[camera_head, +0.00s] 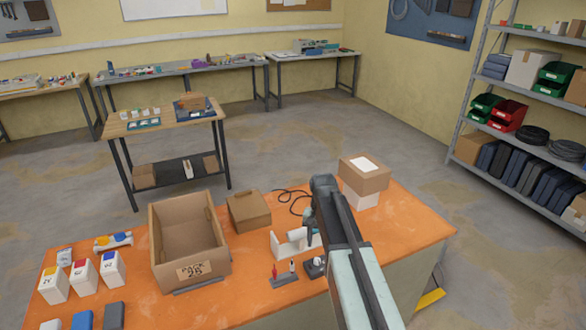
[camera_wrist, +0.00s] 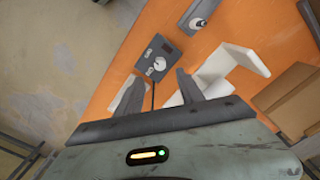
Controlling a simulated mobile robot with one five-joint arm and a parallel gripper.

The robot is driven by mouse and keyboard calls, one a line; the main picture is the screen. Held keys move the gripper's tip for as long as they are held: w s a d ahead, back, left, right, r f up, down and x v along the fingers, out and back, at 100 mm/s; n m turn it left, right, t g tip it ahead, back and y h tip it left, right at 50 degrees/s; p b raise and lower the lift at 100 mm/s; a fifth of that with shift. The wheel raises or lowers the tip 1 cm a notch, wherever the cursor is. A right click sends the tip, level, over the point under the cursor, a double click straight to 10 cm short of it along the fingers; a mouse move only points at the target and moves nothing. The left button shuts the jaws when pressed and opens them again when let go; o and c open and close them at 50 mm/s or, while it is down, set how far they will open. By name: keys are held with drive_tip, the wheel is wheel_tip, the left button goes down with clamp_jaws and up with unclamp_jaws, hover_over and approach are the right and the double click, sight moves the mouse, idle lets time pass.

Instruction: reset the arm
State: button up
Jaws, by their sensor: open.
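My arm (camera_head: 345,235) reaches over the orange bench (camera_head: 390,230) from the lower right of the head view. My gripper (camera_wrist: 158,92) is open in the wrist view, with its two dark fingers apart and nothing seen between them. In the head view the gripper is small and partly hidden by the arm, beside a white bracket-like piece (camera_head: 290,244). The white piece also shows in the wrist view (camera_wrist: 236,62), to the right of the fingers. A dark box with a round dial (camera_wrist: 158,58) lies beyond the fingertips.
An open carton (camera_head: 187,275) and a closed brown box (camera_head: 248,211) stand left of the arm. Stacked boxes (camera_head: 364,176) stand behind it. White containers (camera_head: 83,277) are at the far left. A small stand (camera_head: 284,276) is near the front. Bench space at right is clear.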

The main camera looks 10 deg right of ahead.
drive_tip(key=s+f+n+b, duration=0.1)
drive_tip(key=s+n, duration=0.3)
drive_tip(key=s, duration=1.1)
drive_tip(key=shift+f+b, duration=0.4)
drive_tip(key=shift+f, duration=0.15)
